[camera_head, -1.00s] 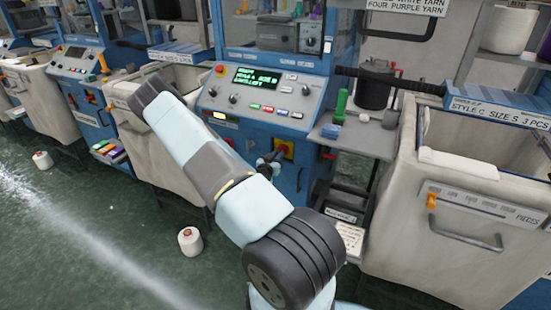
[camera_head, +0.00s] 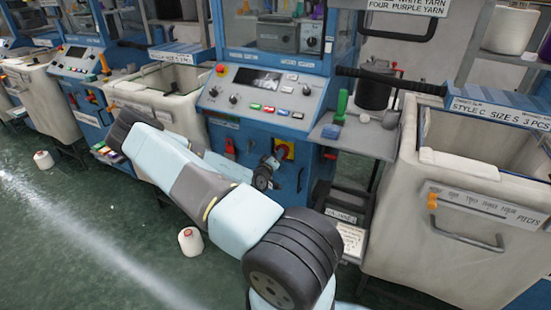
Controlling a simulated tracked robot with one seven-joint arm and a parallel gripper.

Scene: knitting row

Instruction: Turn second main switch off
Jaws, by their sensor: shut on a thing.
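The second machine from the left has a blue cabinet with a grey control panel (camera_head: 262,96); its display (camera_head: 257,77) is dark. On the cabinet front below is its main switch (camera_head: 286,148), a red knob on a yellow plate. My gripper (camera_head: 272,161) is at this switch, shut on its knob; the fingers partly hide it, so the knob's exact angle cannot be told. My arm crosses the picture in front of the left bin and the lower cabinet.
A large cream bin (camera_head: 440,220) stands at the right, another (camera_head: 165,90) at the left behind my arm. A small shelf (camera_head: 352,137) carries a green-topped tool. A white yarn cone (camera_head: 190,241) stands on the green floor. More machines line the left.

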